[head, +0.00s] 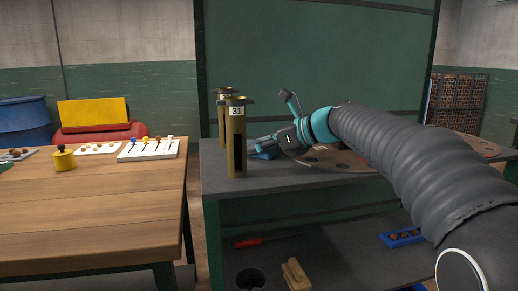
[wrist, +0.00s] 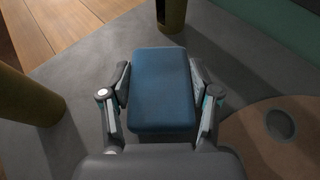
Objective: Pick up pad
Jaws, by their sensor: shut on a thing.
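The pad (wrist: 161,90) is a blue, flat rectangular block with rounded corners, seen large in the wrist view. My gripper (wrist: 161,85) is shut on it, with one finger against its left side and one against its right side. In the head view the pad (head: 264,153) is a small blue patch at the tip of my gripper (head: 268,146), close to the grey bench top. I cannot tell whether the pad touches the bench. Part of it is hidden by the gripper in the head view.
Two brass tubes stand just left of my gripper, the nearer one (head: 236,140) labelled 31. A brown board with round holes (head: 342,160) lies on the grey bench (head: 290,180) to the right. A wooden table (head: 90,205) with small items stands at the left.

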